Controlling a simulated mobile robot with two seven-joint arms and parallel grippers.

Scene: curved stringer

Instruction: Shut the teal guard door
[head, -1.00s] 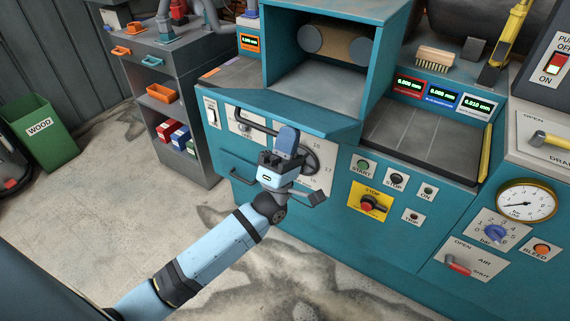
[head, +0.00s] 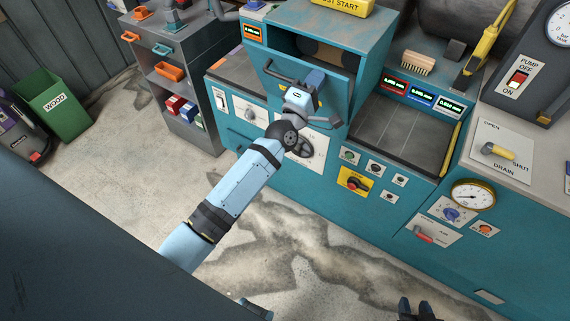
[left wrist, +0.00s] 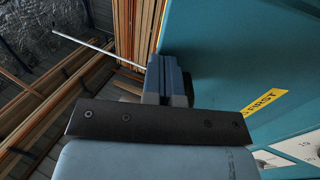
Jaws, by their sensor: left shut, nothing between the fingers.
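The teal guard door (head: 340,88) is a panel on the front of the teal machine. It stands tilted up across much of the opening, with a dark gap still showing above its top edge. Its black bar handle (head: 279,77) is at the left of the panel. My left gripper (head: 316,78) is shut and empty, its fingertips at the door's outer face beside the handle. In the left wrist view the fingers (left wrist: 168,80) are together next to the teal panel (left wrist: 240,60); contact is unclear. Two dark tips at the bottom edge, probably my right gripper (head: 416,310), are barely visible.
A control panel with a red stop knob (head: 354,184) is below and right of the door. A brush (head: 417,63) lies on the machine top. A grey drawer cabinet (head: 185,75) and green bin (head: 65,105) stand left. The floor in front is clear.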

